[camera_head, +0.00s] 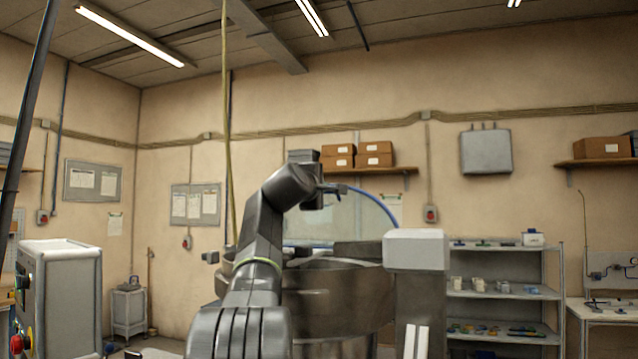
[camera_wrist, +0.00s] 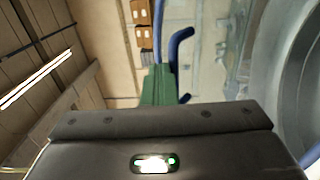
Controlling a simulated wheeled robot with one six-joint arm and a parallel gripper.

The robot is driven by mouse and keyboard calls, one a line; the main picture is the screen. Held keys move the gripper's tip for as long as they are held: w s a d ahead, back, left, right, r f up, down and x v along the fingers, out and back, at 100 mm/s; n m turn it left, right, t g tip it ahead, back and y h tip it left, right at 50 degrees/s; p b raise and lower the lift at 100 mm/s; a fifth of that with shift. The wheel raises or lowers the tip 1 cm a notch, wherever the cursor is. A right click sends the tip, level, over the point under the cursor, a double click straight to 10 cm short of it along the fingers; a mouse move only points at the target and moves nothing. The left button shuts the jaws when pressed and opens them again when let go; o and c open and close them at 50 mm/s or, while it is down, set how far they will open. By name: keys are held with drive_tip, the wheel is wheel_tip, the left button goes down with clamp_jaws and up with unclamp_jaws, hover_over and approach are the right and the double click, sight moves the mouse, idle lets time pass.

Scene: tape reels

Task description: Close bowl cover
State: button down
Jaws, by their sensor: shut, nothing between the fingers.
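The large dark metal bowl (camera_head: 335,305) stands in front of me, partly hidden by my arm and a grey post. Its see-through cover (camera_head: 362,222) with a blue rim stands raised behind the bowl, tilted up. My gripper (camera_head: 335,189) is at the cover's upper edge, beside the blue rim; whether it touches cannot be told. In the wrist view, my gripper (camera_wrist: 158,82) shows as a green part beyond a dark body, shut and empty. A blue bent bar (camera_wrist: 181,45) lies close beside it. The bowl's grey curved wall (camera_wrist: 296,85) is at the right.
A grey block-topped post (camera_head: 415,250) stands right of the bowl. A white control cabinet (camera_head: 62,295) is at the left. Shelving (camera_head: 505,295) with small parts and a bench (camera_head: 605,312) stand at the right. Boxes (camera_head: 373,154) sit on a wall shelf.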

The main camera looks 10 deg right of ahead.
drive_tip(key=shift+w+d+f, duration=0.2)
drive_tip(key=shift+w+d, duration=0.1)
drive_tip(key=shift+w, duration=0.2)
idle(0.4)
